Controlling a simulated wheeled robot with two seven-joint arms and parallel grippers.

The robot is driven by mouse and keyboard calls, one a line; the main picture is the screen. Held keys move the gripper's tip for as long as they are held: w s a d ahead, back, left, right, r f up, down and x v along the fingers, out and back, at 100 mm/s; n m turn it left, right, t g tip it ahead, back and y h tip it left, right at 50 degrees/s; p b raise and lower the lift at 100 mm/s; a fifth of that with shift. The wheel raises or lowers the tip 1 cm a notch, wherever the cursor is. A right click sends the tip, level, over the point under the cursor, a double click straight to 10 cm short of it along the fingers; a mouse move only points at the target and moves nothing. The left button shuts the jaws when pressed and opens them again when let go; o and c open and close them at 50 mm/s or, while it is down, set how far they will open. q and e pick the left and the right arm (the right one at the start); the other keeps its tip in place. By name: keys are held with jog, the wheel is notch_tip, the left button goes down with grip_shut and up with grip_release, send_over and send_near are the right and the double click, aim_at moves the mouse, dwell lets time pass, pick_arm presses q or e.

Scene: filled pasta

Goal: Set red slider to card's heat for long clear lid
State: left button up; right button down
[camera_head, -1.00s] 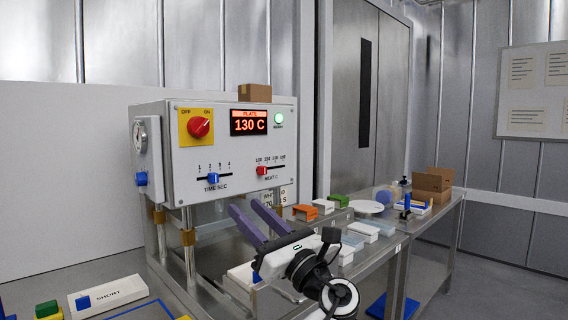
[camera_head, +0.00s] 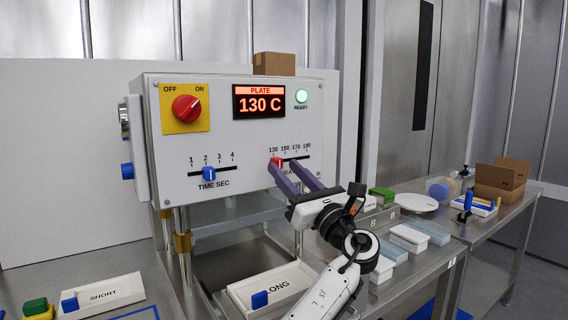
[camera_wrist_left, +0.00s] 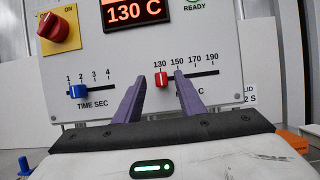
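The red slider (camera_head: 277,162) sits at the 130 mark of the HEAT C scale on the white machine panel (camera_head: 225,135). It also shows in the left wrist view (camera_wrist_left: 162,79). My left gripper (camera_head: 284,166) is open, its two purple fingers pointing at the panel. In the left wrist view the fingertips (camera_wrist_left: 160,82) lie either side of the slider; contact is not clear. The display (camera_head: 259,104) reads PLATE 130 C.
The blue TIME SEC slider (camera_head: 209,174) sits near 2. The red OFF/ON knob (camera_head: 187,108) and lit green READY lamp (camera_head: 302,96) are above. SHORT (camera_head: 104,294) and LONG (camera_head: 275,287) trays lie below. A cardboard box (camera_head: 501,180) stands at the far right.

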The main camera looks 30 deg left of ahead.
aim_at(277, 163)
pick_arm(q)
jog(key=shift+x, duration=1.2)
jog(key=shift+d, duration=0.1)
grip_shut()
jog(key=shift+w, duration=0.1)
